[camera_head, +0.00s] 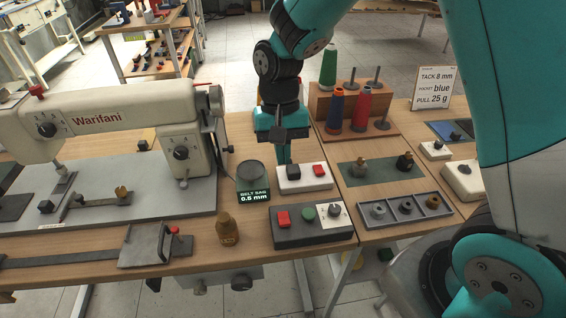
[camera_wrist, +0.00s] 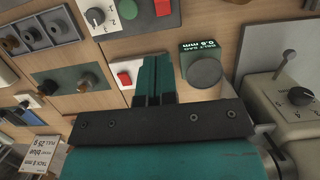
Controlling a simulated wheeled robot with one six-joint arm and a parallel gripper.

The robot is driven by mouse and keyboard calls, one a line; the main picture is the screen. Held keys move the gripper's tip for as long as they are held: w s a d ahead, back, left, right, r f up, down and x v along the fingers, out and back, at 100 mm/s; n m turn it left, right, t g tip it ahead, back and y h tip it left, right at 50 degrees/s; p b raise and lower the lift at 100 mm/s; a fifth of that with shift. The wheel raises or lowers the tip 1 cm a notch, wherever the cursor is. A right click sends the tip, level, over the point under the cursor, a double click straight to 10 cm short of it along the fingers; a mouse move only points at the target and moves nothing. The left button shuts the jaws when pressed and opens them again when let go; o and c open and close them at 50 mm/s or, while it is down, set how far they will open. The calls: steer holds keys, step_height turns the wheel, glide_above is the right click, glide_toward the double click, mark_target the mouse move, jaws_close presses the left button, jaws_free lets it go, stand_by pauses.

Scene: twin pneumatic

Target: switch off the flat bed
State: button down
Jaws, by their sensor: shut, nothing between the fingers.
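The flat bed sewing machine (camera_head: 100,119), marked Warifani, stands at the left on a grey bed plate. A white switch box (camera_head: 303,184) with a black button (camera_head: 293,172) and a red button (camera_head: 318,169) sits right of it. My gripper (camera_head: 284,160) is shut and empty, pointing down just behind and above this box, close to the black button. In the wrist view, the shut fingers (camera_wrist: 153,62) cover part of the box; its red button (camera_wrist: 124,78) shows to their left, and the black button is hidden. I cannot tell whether fingers and box touch.
A grey control box (camera_head: 313,237) with red and green buttons and a dial lies in front. A round dark pad labelled Belt Sag (camera_head: 252,178) is left of the white box. Thread cones (camera_head: 361,108) stand behind right.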

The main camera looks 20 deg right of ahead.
mark_target(288, 224)
stand_by(0.3)
steer(key=m+b, duration=0.1)
steer(key=m, duration=0.5)
steer(key=m+b, duration=0.1)
steer(key=m, duration=0.5)
steer(key=s+m+g+b, duration=0.1)
steer(key=m, duration=0.5)
steer(key=shift+d+r, duration=0.1)
steer(key=shift+r, duration=0.1)
steer(key=shift+f, duration=0.1)
steer(key=x, duration=1.4)
steer(key=shift+a+b, duration=0.25)
steer(key=shift+b, duration=0.05)
steer(key=shift+s+a, duration=0.1)
